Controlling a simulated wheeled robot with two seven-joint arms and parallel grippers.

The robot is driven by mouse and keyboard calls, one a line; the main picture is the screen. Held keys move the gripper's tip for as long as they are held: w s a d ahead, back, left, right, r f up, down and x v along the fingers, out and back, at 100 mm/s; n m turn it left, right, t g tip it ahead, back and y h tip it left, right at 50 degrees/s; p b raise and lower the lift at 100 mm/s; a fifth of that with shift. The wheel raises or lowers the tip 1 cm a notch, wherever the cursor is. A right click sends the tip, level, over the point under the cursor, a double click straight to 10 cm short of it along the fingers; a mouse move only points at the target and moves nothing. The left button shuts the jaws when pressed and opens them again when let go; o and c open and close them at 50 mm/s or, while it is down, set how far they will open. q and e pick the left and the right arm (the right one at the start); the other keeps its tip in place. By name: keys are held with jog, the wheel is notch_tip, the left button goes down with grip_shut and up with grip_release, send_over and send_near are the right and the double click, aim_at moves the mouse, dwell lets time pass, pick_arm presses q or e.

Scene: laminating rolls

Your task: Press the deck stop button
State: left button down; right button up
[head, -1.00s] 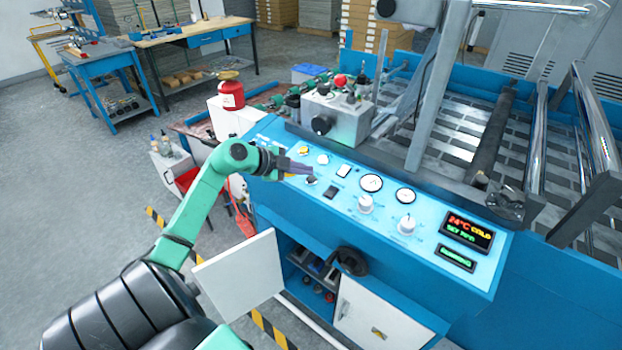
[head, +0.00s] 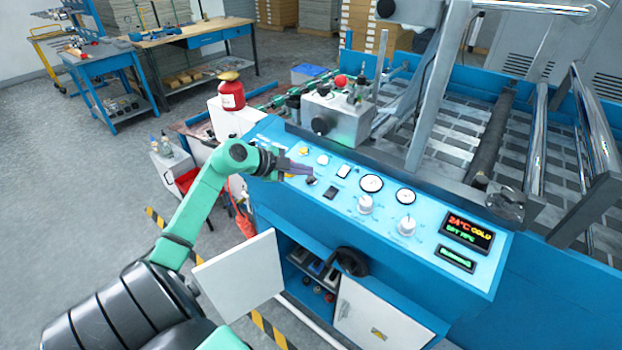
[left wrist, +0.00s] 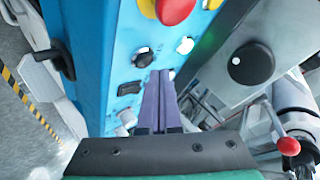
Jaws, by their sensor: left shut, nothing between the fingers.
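The machine's blue control panel (head: 450,211) carries several buttons and knobs; their labels are too small to read, so I cannot tell which is the deck stop. My left gripper (head: 311,171) is shut and empty, its purple fingers over the panel's left part. In the left wrist view the fingertips (left wrist: 160,74) lie among the controls; contact cannot be judged. A red button on a yellow base (left wrist: 172,9) shows there, hidden in the head view. A white button (head: 323,159) and yellow button (head: 303,150) are beyond the fingers. A black switch (head: 331,193) is nearer me. My right gripper is out of view.
A grey box (head: 350,122) with a black knob (head: 321,125) stands just behind the panel. Two gauges (head: 372,183), white dials (head: 407,225) and a display (head: 467,232) lie to the right. An open white door (head: 240,275) hangs below.

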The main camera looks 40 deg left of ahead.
pick_arm(q)
jog(key=shift+f, duration=0.15)
dwell(0.5)
jog(key=shift+w+f, duration=0.1)
jog(key=shift+f, duration=0.1)
jog(key=shift+w+f, duration=0.1)
jog(key=shift+f, duration=0.35)
dwell(0.7)
jog(key=shift+s+r+p, duration=0.2)
jog(key=shift+r+p, duration=0.6)
jog(key=shift+p, duration=0.35)
jog(key=r+p, duration=0.2)
jog(key=p, duration=0.1)
jog(key=s+r+p, duration=0.1)
jog(key=r+p, duration=0.2)
